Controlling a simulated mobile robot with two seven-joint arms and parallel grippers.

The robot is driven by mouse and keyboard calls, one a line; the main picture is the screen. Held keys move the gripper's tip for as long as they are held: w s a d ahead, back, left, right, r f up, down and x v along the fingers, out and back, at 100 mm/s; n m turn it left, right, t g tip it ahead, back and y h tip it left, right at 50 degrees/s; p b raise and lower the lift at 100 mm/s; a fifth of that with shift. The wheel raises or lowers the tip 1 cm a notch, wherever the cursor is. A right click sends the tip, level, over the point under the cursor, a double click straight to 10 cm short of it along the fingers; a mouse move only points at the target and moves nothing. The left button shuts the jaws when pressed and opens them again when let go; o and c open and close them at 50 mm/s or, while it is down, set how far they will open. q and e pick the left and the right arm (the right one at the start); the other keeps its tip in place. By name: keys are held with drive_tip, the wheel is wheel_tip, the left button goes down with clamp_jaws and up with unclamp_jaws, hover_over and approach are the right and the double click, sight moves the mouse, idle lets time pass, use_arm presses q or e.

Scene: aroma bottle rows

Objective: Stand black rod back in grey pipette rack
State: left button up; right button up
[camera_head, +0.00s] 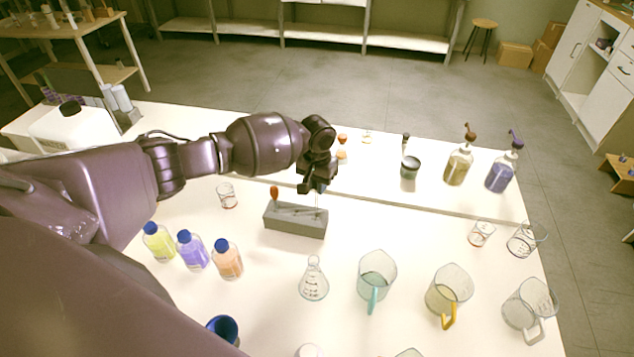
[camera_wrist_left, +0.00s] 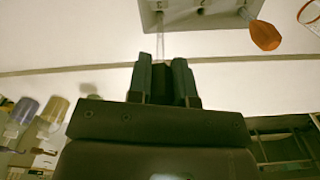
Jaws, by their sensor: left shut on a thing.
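The grey pipette rack (camera_head: 295,222) stands on the white table and also shows at the top of the left wrist view (camera_wrist_left: 178,17). An orange-topped rod (camera_head: 274,191) stands at its left end; in the left wrist view its orange top (camera_wrist_left: 264,36) is at the right. My left gripper (camera_head: 318,184) is above the right part of the rack. It is shut on the black rod (camera_wrist_left: 161,82), whose dark top sits between the fingers. A thin clear stem runs from it towards the rack. I cannot tell whether the stem's tip is in a hole. My right gripper is not in view.
A conical flask (camera_head: 313,281) and a teal-handled beaker (camera_head: 376,276) stand in front of the rack. Blue-capped bottles (camera_head: 228,261) stand left, and a small glass (camera_head: 227,196) behind them. Dark-topped bottles (camera_head: 459,165) stand at the back right.

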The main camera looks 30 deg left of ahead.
use_arm(q)
drive_tip(key=shift+f+b, duration=0.7)
drive_tip(key=shift+f, duration=1.95)
idle(0.5)
drive_tip(key=o, duration=0.9)
drive_tip(key=shift+r+p, duration=0.75)
drive_tip(key=shift+r, duration=1.75)
drive_tip(key=shift+r, duration=2.5)
drive_tip(key=shift+f, duration=0.1)
